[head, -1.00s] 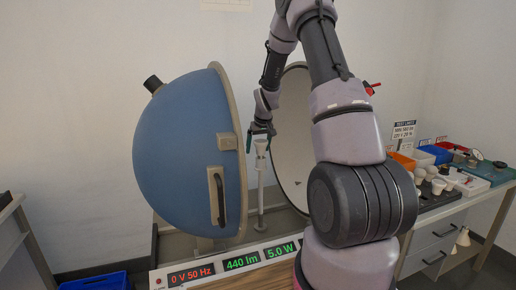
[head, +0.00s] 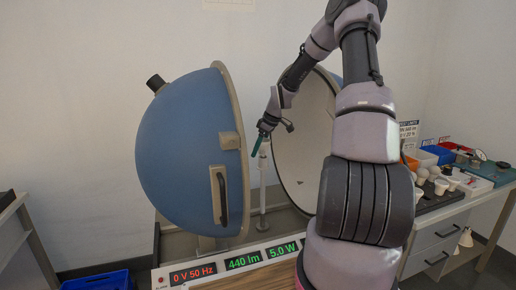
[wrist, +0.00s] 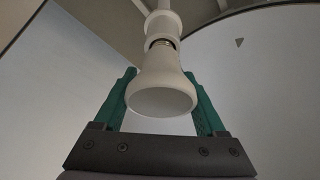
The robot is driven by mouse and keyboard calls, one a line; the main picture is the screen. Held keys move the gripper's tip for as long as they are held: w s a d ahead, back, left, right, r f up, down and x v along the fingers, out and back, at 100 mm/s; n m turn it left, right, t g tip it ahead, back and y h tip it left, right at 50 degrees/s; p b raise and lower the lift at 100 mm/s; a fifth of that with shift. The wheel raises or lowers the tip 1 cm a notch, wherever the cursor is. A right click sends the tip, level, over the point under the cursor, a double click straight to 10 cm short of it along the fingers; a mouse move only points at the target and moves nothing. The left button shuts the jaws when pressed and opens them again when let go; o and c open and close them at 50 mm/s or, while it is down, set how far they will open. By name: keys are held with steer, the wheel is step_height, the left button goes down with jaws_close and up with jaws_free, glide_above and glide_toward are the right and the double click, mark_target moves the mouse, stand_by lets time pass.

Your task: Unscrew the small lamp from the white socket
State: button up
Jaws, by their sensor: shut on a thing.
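The small lamp (wrist: 160,90) is white and flares to a wide round face toward the camera in the wrist view. A short band of metal shows between its neck and the white socket (wrist: 163,22). The lamp's cap still meets the socket. In the head view, the socket sits atop a thin white post (head: 263,190) between the sphere halves. My gripper (wrist: 160,100) has its green fingers on both sides of the lamp, shut on it. It also shows in the head view (head: 261,143), tilted above the post. The fingers partly hide the lamp there.
A blue hemisphere (head: 185,150) stands open left of the post, and a pale half (head: 292,150) stands close on the right. A display panel (head: 240,262) reads 0 V 50 Hz, 440 lm, 5.0 W in front. A bench (head: 455,205) with bins and lamps is at right.

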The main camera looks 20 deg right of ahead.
steer(key=shift+s+d+f+n+g, duration=0.15)
steer(key=shift+s+n+g, duration=0.15)
steer(key=shift+n, duration=0.4)
steer(key=shift+w+r, duration=0.2)
steer(key=shift+r, duration=1.35)
steer(key=shift+r, duration=0.35)
steer(key=shift+y, duration=0.3)
steer(key=shift+r, duration=2.5)
